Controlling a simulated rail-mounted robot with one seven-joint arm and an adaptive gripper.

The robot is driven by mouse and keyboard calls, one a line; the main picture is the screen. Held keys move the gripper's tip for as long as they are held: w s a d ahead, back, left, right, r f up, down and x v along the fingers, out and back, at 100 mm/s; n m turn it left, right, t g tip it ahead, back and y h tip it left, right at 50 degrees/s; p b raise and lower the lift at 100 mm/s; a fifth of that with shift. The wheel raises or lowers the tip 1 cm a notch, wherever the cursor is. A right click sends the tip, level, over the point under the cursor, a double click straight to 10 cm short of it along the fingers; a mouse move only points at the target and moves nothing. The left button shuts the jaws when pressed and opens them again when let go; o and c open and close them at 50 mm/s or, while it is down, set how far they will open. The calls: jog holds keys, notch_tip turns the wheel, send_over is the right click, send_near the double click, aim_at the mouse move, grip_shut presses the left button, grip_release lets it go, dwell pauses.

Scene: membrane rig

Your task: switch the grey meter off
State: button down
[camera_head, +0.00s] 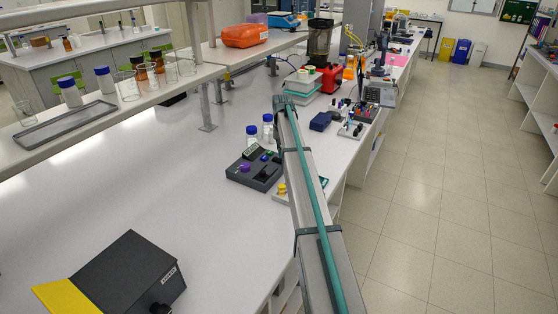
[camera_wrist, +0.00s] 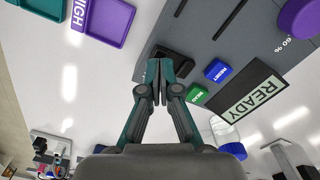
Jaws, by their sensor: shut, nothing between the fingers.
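The grey meter (camera_head: 240,176) lies on the white bench in the head view, left of my arm, with a purple knob (camera_head: 244,168) and a small display. In the wrist view its grey panel (camera_wrist: 225,40) fills the upper right. The display (camera_wrist: 247,103) reads READY. A green READ button (camera_wrist: 197,94) and a blue RESET button (camera_wrist: 217,71) sit beside it. A black switch-like part (camera_wrist: 180,62) lies just right of the fingertips of my gripper (camera_wrist: 154,72). My gripper is shut and empty; I cannot tell whether it touches that part. The switch's position is unclear.
Purple (camera_wrist: 106,20) and teal trays lie at upper left in the wrist view. Bottles with blue caps (camera_head: 267,127) stand just behind the meter. A dark box (camera_head: 130,274) with a yellow side stands at the near left. The bench between is clear.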

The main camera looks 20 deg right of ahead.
jog(key=shift+f, duration=0.8)
dwell(0.4)
jog(key=shift+r, duration=0.1)
jog(key=shift+r+p, duration=1.35)
jog(key=shift+r, duration=2.1)
jog(key=shift+s+f, duration=0.1)
